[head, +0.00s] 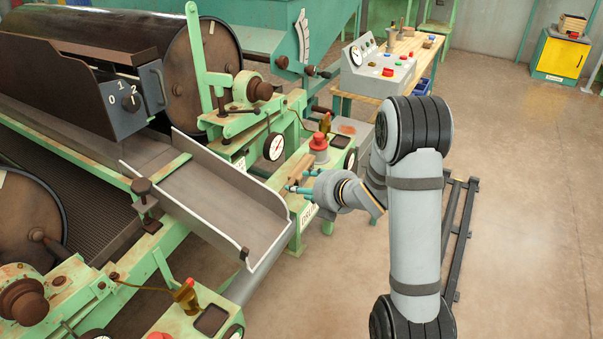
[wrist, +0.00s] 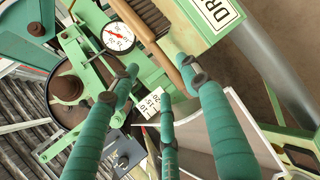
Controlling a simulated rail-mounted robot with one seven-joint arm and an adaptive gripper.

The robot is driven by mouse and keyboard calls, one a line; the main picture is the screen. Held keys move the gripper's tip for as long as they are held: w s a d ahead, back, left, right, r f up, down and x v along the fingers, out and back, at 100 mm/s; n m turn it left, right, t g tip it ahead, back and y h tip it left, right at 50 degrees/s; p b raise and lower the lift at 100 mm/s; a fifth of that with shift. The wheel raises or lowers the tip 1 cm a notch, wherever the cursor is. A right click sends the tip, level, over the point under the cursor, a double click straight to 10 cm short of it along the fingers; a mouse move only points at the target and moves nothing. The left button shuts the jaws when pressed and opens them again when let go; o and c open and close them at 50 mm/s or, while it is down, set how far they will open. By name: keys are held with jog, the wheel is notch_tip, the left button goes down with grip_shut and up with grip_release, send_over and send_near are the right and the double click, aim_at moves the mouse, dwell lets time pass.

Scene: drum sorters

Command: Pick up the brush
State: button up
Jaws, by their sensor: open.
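The brush (wrist: 152,20) shows in the wrist view at the top, with dark bristles and a long wooden handle running down to the right. It lies on a green machine surface beside a "DR…" label. My gripper (wrist: 160,78) has teal-wrapped fingers, spread apart with nothing between them. The right fingertip overlaps the handle's lower end in the picture; I cannot tell whether they touch. In the head view my gripper (head: 292,188) is over the green machine end, right of the grey chute. The brush is small and hard to make out there.
A red button (head: 319,142) and a dial gauge (head: 274,147) stand close to my gripper. The sloped grey chute (head: 215,190) is to its left. A control box (head: 378,72) stands on a bench behind. Bare floor (head: 520,190) lies to the right.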

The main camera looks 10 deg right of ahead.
aim_at(289, 184)
jog(key=p+x, duration=0.1)
jog(key=x, duration=0.7)
jog(key=shift+w+p, duration=0.15)
jog(key=shift+p, duration=0.2)
jog(key=c, duration=0.3)
jog(key=c, duration=0.8)
grip_shut()
